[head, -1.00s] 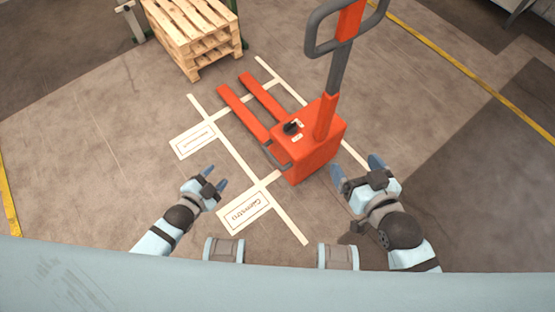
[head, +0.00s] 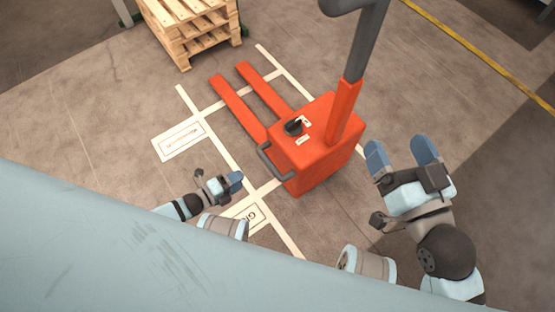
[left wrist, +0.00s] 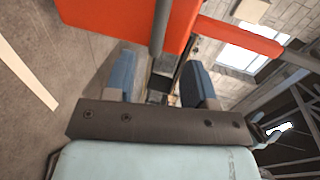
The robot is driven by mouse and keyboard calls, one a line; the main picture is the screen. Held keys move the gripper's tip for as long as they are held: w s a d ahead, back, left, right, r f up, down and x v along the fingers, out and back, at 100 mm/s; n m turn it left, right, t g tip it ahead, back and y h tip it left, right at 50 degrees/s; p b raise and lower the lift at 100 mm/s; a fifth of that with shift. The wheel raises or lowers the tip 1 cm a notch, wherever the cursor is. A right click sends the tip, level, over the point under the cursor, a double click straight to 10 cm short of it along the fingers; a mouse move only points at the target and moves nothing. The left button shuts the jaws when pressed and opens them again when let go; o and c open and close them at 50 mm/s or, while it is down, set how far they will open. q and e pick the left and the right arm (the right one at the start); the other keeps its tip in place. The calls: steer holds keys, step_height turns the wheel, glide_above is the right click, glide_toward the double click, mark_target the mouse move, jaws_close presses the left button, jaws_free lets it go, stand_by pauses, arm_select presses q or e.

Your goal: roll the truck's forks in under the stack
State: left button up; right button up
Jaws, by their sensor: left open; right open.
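The orange pallet truck (head: 318,160) stands on the floor with its two forks (head: 238,108) pointing to the upper left. Its tall tiller (head: 345,110) rises at the back, its top cut off. A dark side handle (head: 272,163) is on its left flank. The stack of wooden pallets (head: 188,30) stands beyond the fork tips, with bare floor between. My left gripper (head: 236,181) is open, left of the side handle and apart from it. In the left wrist view, its open fingers (left wrist: 158,82) face the truck's orange body (left wrist: 120,20). My right gripper (head: 401,152) is open and empty, right of the truck.
Pale floor lines (head: 223,148) run beside and across the forks. A labelled floor rectangle (head: 181,138) lies left of them. A yellow line (head: 490,58) crosses the floor at the right. The floor around the truck is otherwise clear.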

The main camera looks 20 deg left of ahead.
mark_target(269, 164)
arm_select(q)
steer(key=b+x, duration=0.4)
steer(key=x, duration=0.9)
steer(key=shift+r+b, duration=0.15)
steer(key=shift+b, duration=0.15)
arm_select(e)
steer(key=f, duration=0.1)
steer(key=f+n, duration=0.1)
steer(key=f+g, duration=0.1)
steer(key=shift+w+d+f+n, duration=0.1)
steer(key=shift+w+f+n, duration=0.2)
steer(key=shift+f+n, duration=0.1)
arm_select(q)
jaws_close()
